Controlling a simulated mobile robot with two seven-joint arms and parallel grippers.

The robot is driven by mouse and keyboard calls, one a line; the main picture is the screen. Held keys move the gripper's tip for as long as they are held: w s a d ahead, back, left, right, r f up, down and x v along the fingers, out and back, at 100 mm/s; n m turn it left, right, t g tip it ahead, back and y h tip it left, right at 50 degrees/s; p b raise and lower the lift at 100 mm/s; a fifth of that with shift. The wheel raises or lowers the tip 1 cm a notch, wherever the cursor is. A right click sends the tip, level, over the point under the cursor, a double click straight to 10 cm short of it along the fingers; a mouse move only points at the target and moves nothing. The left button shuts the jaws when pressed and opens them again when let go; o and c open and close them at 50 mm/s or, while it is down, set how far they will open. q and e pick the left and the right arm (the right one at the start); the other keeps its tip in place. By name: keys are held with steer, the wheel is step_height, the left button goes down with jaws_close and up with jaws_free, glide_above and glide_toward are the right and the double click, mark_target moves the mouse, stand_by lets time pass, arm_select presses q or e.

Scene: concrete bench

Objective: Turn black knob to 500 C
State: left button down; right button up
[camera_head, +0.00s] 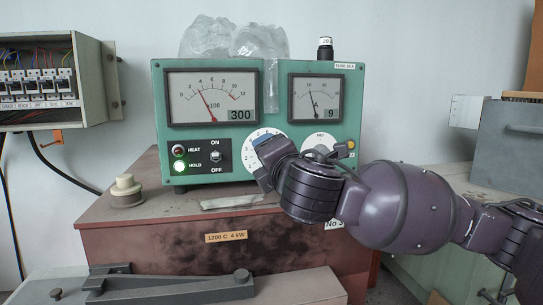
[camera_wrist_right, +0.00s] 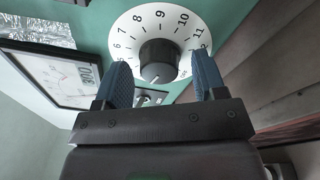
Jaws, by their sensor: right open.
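The black knob (camera_wrist_right: 159,61) sits at the centre of a white numbered dial (camera_wrist_right: 133,24) in the right wrist view. A pale mark on the knob points down, slightly left; the number it meets cannot be read. My right gripper (camera_wrist_right: 164,66) is open, its blue fingers on either side of the knob; I cannot tell whether they touch it. In the head view the gripper (camera_head: 265,157) covers the knob and part of the dial (camera_head: 254,134) on the green control box (camera_head: 225,72). The large meter's display (camera_head: 242,114) reads 300. My left gripper is not in view.
A second white dial (camera_head: 319,141) stands close to the right, partly behind my arm. The smaller meter (camera_head: 315,98) reads 9. Clear plastic bags (camera_head: 260,40) lie on the box.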

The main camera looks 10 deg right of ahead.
steer(key=c, duration=0.9)
steer(key=shift+m, duration=0.3)
steer(key=shift+f+m+b, duration=0.1)
steer(key=shift+m+b, duration=0.4)
steer(key=shift+m, duration=0.1)
steer(key=m, duration=0.2)
steer(key=shift+m+b, duration=0.3)
steer(key=shift+b, duration=0.05)
steer(key=m, duration=0.3)
steer(key=shift+t+h, duration=0.3)
steer(key=shift+m, duration=1.4)
